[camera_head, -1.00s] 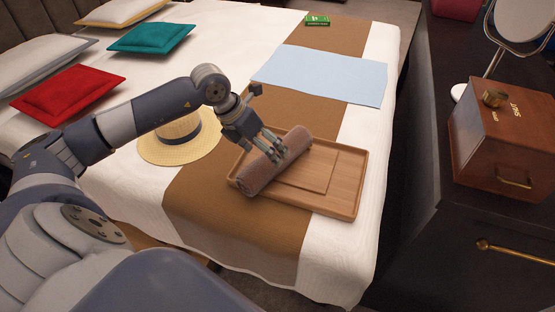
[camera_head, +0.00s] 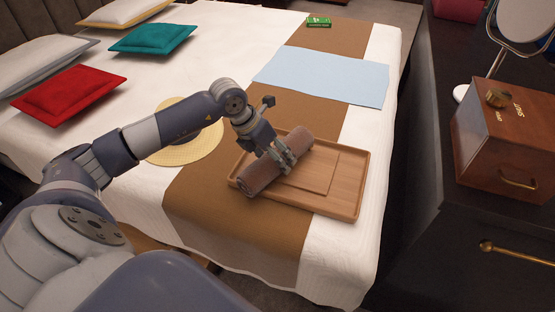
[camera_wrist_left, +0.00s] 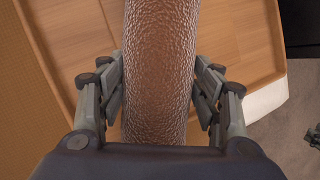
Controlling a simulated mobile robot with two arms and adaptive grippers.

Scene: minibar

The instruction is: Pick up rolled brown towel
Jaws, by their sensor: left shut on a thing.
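The rolled brown towel (camera_head: 262,176) lies at a slant on the left part of a wooden tray (camera_head: 345,197) on the bed. My left gripper (camera_head: 284,160) is around the middle of the towel, with its fingers down on either side. In the left wrist view the towel (camera_wrist_left: 160,70) runs up the picture between the two fingers of my left gripper (camera_wrist_left: 160,92), which is shut on it. The towel still appears to rest on the tray. My right gripper is not in view.
A straw hat (camera_head: 180,153) lies beside my left arm. A light blue cloth (camera_head: 322,75) and a small green box (camera_head: 318,21) are farther back. Red (camera_head: 68,92) and teal (camera_head: 152,38) pillows lie left. A wooden box (camera_head: 500,150) stands on the dark cabinet at right.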

